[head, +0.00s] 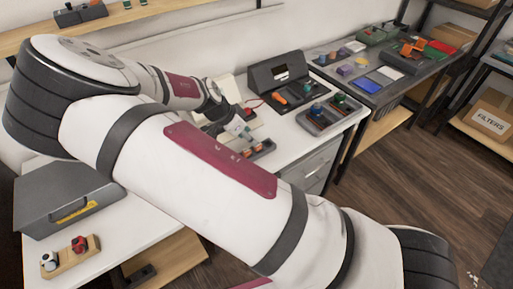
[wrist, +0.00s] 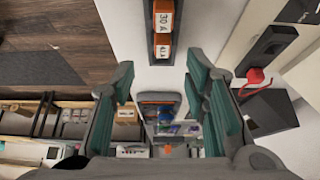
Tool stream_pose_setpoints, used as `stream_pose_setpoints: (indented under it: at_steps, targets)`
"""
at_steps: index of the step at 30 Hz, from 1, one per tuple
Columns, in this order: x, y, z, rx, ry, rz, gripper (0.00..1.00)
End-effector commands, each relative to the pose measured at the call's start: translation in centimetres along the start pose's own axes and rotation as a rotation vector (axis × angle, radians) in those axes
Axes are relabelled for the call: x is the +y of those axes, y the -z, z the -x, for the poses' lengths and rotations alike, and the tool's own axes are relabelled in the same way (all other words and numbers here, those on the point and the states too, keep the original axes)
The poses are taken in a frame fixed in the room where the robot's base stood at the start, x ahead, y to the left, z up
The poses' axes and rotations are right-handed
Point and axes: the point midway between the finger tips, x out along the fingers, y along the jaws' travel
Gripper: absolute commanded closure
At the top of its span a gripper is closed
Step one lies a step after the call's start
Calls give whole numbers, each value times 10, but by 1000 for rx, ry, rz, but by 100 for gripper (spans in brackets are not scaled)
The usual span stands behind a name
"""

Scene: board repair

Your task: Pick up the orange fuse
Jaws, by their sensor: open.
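Two orange fuse blocks with white labels sit in a narrow dark holder (wrist: 151,30) at the top of the wrist view. The farther fuse (wrist: 163,20) reads "30 A"; the nearer fuse (wrist: 163,48) has a label that is hard to read. My gripper (wrist: 160,72) is open and empty, its green-lined fingers on either side and short of the fuses. In the head view my gripper (head: 238,129) is just above and beside the holder (head: 262,150) on the white bench. My arm hides part of the bench there.
A dark test console (head: 283,73) and a tray with colored knobs (head: 328,115) stand behind the holder. A grey toolbox (head: 75,200) is at left, with a wooden block holding red and white pieces (head: 70,257). A cluttered grey table (head: 385,65) is at the back right.

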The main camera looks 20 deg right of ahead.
Motion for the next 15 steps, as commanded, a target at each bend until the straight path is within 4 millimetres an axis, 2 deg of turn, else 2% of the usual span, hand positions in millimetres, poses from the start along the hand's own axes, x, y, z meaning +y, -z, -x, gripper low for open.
stream_pose_setpoints:
  at_steps: [3, 11, 15]
  targets:
    - [0, 0, -14, 0, -2, 0, 58]
    - [-1, 0, -28, 0, -1, 0, 58]
    - [-2, 1, -46, 1, -3, -1, 58]
